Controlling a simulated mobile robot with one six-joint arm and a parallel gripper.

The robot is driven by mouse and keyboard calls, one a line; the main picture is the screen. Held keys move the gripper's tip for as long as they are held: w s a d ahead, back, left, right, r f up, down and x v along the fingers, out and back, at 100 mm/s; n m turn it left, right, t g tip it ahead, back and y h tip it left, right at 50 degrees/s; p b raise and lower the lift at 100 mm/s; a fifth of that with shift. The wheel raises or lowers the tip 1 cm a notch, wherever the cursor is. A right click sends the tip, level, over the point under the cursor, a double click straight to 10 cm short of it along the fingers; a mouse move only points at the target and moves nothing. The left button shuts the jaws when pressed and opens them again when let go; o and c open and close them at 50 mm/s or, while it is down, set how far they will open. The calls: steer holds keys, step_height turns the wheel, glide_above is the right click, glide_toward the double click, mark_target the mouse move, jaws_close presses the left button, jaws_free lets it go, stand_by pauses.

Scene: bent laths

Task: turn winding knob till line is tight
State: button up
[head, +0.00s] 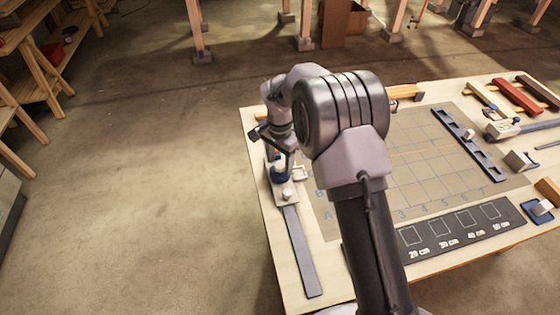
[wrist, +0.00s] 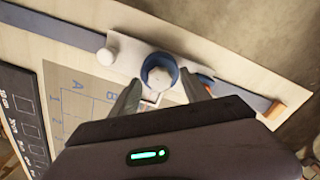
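The winding knob, a pale faceted top in a blue ring (wrist: 160,72), sits on a white block (wrist: 125,55) in the wrist view. My gripper (wrist: 162,80) has its two fingers apart, one on each side of the knob's near edge. I see no clear contact between fingers and knob. In the head view my gripper (head: 281,155) points down over the blue part of the knob (head: 279,175) at the table's left edge, and my arm hides much around it. I cannot make out the line or how tight it is.
A dark flat strip (head: 300,252) runs from the block along the table's left edge. A gridded mat (head: 410,165) covers the middle. A black size board (head: 455,230), a dark slotted rail (head: 468,142) and several tools lie to the right. Open floor lies left of the table.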

mark_target(280, 165)
step_height(280, 165, up, 17)
steer(key=p, duration=0.5)
steer(key=shift+r, duration=0.2)
steer(key=s+d+r+n+t+y+b, duration=0.1)
steer(key=s+d+r+b, duration=0.1)
steer(key=s+d+r, duration=0.3)
steer(key=s+d+r+n+t+b, duration=0.1)
steer(key=s+d+r+b, duration=0.2)
steer(key=s, duration=0.4)
steer(key=s+d+f+t+b, duration=0.1)
steer(key=s+d+f+t, duration=0.1)
steer(key=s, duration=0.7)
steer(key=s+d+f+n+t+y+b, duration=0.1)
steer(key=s+d+b, duration=0.1)
steer(key=s, duration=0.8)
steer(key=shift+d+f+n+t, duration=0.25)
steer(key=shift+f+n+t, duration=0.05)
steer(key=shift+f+t, duration=0.1)
